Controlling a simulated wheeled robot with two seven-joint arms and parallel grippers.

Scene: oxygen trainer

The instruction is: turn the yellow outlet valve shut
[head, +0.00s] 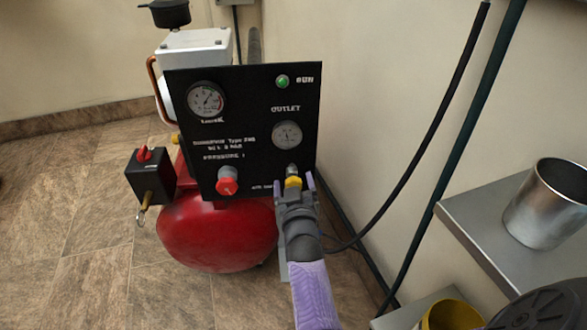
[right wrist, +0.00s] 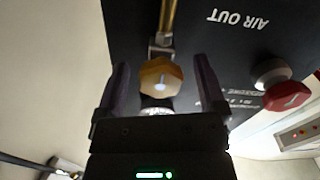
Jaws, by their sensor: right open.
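The yellow outlet valve (head: 293,182) is on the lower right of the black panel (head: 250,148), under the outlet gauge (head: 287,135). In the right wrist view the valve (right wrist: 160,77) is a faceted yellow knob below a brass pipe (right wrist: 168,18). My right gripper (head: 294,186) is open in front of the valve, with one finger to each side of the knob in the right wrist view (right wrist: 162,88). A gap shows between each finger and the knob there. My left gripper is not in view.
A red knob (head: 227,182) is left of the valve on the panel. The red tank (head: 218,235) is below. A black box with a red switch (head: 150,175) is at left. Dark hoses (head: 440,150) run along the right wall. A metal shelf (head: 470,225) holds a steel cup (head: 545,203).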

